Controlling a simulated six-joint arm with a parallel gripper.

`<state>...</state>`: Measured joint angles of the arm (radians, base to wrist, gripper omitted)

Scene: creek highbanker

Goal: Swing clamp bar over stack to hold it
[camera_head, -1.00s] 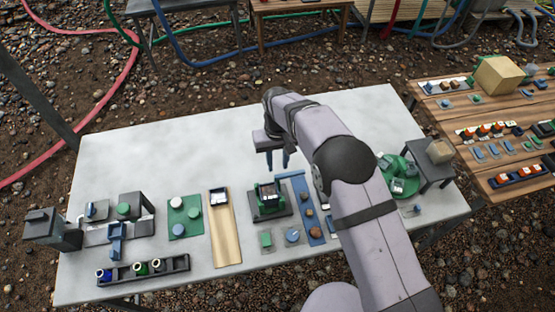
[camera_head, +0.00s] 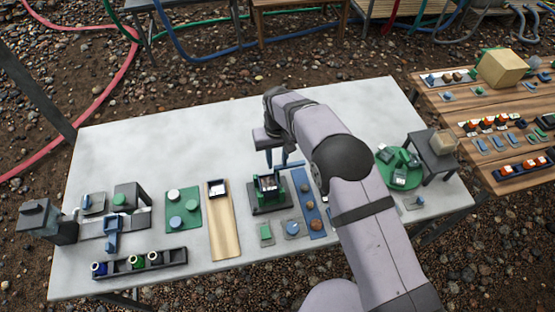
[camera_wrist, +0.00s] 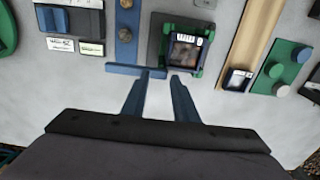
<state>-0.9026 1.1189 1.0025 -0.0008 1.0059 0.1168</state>
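The stack (camera_head: 267,183) sits in a dark fixture with green posts on the table. In the wrist view the stack (camera_wrist: 187,52) has a brownish top and a white label at its far edge. The blue clamp bar (camera_wrist: 137,72) lies crosswise just off the stack's near left corner; it also shows in the head view (camera_head: 293,165) reaching right, not across the stack. My gripper (camera_wrist: 158,78) is open, its two blue fingers apart and pointing at the fixture. The left fingertip is at the bar, but I cannot tell whether they touch.
A blue strip with round brown pieces (camera_head: 309,206) lies right of the fixture, and a wooden board (camera_head: 221,228) lies left. A green round tray (camera_head: 382,153) and dark stand (camera_head: 447,161) are further right. The table's back left (camera_head: 160,145) is clear.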

